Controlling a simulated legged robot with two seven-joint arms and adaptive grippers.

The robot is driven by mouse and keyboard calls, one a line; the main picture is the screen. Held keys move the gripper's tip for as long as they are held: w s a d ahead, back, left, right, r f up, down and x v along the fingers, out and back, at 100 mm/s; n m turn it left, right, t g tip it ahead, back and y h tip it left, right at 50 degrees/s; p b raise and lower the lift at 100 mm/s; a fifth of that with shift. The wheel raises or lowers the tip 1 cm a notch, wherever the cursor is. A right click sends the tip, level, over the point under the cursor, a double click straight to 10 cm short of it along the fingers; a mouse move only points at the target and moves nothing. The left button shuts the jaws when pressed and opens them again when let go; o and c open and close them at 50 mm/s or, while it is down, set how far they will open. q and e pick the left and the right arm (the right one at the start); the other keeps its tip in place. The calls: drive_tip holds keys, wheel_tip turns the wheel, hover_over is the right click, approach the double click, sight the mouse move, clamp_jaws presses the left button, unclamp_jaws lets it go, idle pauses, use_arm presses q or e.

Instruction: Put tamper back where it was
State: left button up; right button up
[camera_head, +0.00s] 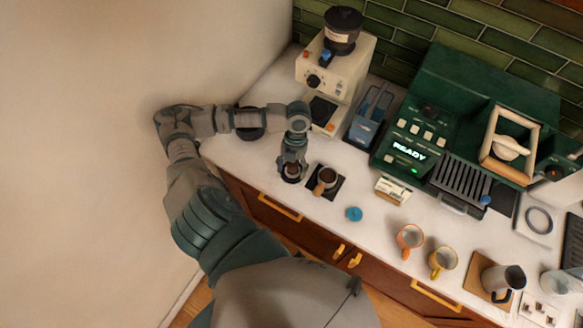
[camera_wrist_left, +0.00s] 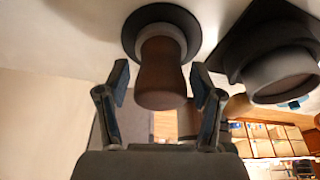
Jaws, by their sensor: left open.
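The tamper (camera_wrist_left: 160,72) has a brown handle and a pale metal collar. It stands on a dark round base or holder (camera_wrist_left: 130,32) on the white counter. In the head view the tamper (camera_head: 291,179) is mostly hidden below my left gripper (camera_head: 292,163). My left gripper is open, with one finger on each side of the tamper handle in the left wrist view (camera_wrist_left: 162,84). A gap shows beside each finger, so it does not grip the handle. My right gripper is not in view.
A metal cup with a wooden handle (camera_head: 327,176) stands on a dark square mat just right of the tamper. A grinder (camera_head: 340,68) stands behind, and a green espresso machine (camera_head: 430,125) to the right. A blue disc (camera_head: 354,214) lies near the counter's front edge.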

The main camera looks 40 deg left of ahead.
use_arm(q)
drive_tip(key=v, duration=1.2)
idle(0.3)
